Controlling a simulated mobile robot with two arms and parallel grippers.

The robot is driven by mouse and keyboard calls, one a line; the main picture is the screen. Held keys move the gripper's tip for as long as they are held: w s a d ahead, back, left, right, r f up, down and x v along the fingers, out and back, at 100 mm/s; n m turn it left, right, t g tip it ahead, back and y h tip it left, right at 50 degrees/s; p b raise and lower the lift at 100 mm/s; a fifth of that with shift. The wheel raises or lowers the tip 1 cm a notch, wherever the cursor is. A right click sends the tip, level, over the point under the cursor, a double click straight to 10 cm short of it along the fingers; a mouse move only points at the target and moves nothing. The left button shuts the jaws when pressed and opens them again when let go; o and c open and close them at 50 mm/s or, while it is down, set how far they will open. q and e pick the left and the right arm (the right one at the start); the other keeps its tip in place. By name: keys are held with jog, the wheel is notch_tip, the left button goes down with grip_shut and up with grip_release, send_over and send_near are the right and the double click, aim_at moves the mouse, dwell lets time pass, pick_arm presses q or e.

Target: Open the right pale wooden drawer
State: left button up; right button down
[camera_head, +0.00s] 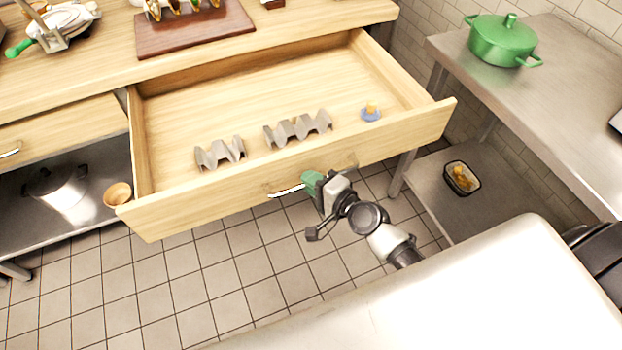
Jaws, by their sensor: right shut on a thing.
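The right pale wooden drawer (290,180) is pulled far out from under the wooden counter, and its inside is in full view. Its metal bar handle (287,191) is on the front panel. My right gripper (311,183), with green fingertips, is shut on the handle's right part, and its tips partly cover it. In the drawer are two wavy metal holders (220,152), (298,129) and a small blue and yellow item (371,112). My left gripper is not in view.
Another drawer (60,130) at left is closed. Below it a shelf holds a lidded pot (58,188) and a wooden bowl (117,195). A green pot (503,40) stands on the steel table (560,85) at right. Tiled floor lies below the open drawer.

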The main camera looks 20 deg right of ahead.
jog(key=c, duration=1.4)
grip_release()
jog(key=shift+c, duration=0.2)
jog(key=b+v, duration=0.1)
jog(key=v, duration=0.9)
jog(key=shift+s+d+b, duration=0.2)
jog(key=shift+s+b, duration=0.1)
jog(key=shift+s, duration=0.05)
